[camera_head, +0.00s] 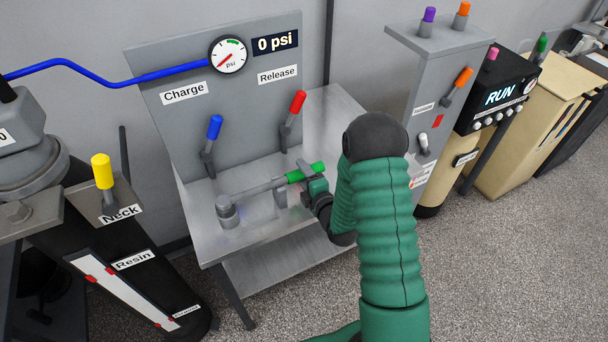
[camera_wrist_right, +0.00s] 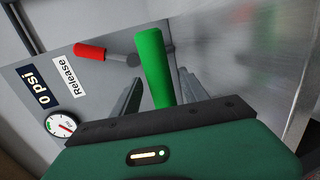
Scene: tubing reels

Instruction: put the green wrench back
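The green wrench has a green handle (camera_head: 306,173) and a grey shaft. The shaft runs left to a round grey fitting (camera_head: 227,210) on the metal bench, and its far end appears to be on this fitting. My right gripper (camera_head: 300,178) is at the handle. In the right wrist view the green handle (camera_wrist_right: 153,68) stands between my two grey fingers (camera_wrist_right: 160,92), with a visible gap on each side, so the gripper looks open around it. The lower part of the handle is hidden by the gripper body. My left gripper is not in view.
Behind the bench (camera_head: 255,240) stands a panel with a gauge (camera_head: 229,54) and 0 psi display. A blue lever (camera_head: 213,130) and a red lever (camera_head: 294,110) rise close behind the wrench. A grey cabinet (camera_head: 440,75) stands right; a yellow-handled column (camera_head: 102,172) left.

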